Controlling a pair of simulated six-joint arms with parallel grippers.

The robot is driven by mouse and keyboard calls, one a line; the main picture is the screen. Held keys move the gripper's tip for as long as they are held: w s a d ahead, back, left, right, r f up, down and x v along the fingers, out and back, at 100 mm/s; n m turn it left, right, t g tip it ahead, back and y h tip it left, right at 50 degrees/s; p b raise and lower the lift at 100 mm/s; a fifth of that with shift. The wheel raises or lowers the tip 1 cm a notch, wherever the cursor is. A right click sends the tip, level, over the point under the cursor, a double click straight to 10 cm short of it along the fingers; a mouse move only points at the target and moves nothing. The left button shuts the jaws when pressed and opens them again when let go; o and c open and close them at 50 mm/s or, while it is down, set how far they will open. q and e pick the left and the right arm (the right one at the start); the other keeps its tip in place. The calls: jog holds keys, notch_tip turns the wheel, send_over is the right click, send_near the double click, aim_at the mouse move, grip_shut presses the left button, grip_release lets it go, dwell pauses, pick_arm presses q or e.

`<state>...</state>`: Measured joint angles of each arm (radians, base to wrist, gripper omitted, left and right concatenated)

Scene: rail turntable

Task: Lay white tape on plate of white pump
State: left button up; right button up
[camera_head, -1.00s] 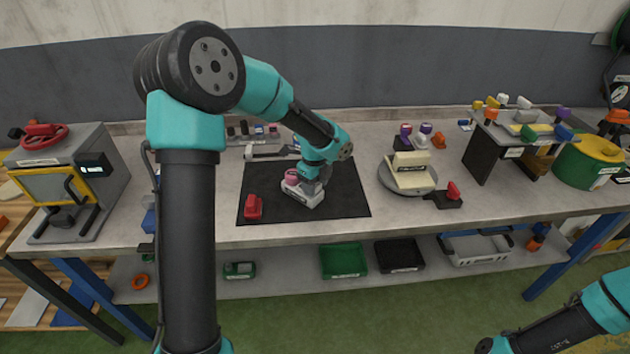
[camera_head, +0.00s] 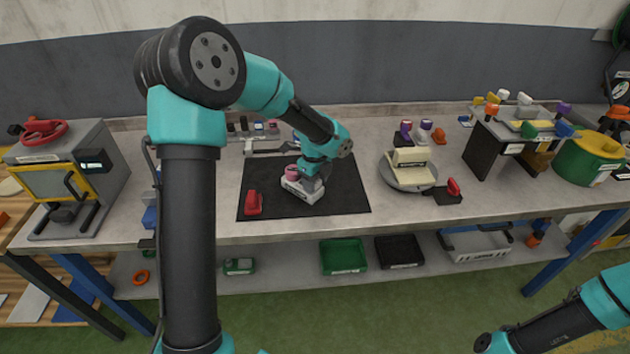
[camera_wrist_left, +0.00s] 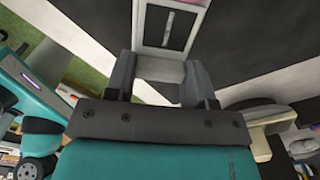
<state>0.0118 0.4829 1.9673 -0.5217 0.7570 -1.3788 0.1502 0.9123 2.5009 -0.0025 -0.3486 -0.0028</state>
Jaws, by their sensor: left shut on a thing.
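A white block-like thing with a label and a pink part (camera_head: 302,192), probably the white tape, is on or just over the black mat (camera_head: 345,190). My left gripper (camera_head: 310,182) points down at it and is shut on it. In the left wrist view the fingers (camera_wrist_left: 160,80) close on a grey-white body (camera_wrist_left: 165,30) with a pink strip in its frame. I cannot tell which thing is the white pump. Small white and purple things (camera_head: 424,130) stand behind the turntable.
A dark rack (camera_head: 482,152) stands right and a grey machine (camera_head: 105,190) left. The mat's right side is clear.

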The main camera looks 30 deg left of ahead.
pick_arm(q)
jog(key=shift+f, duration=0.25)
jog(key=o, duration=1)
jog(key=shift+c, duration=0.2)
notch_tip(320, 180, up, 17)
jog(key=shift+r, duration=0.2)
dwell(0.4)
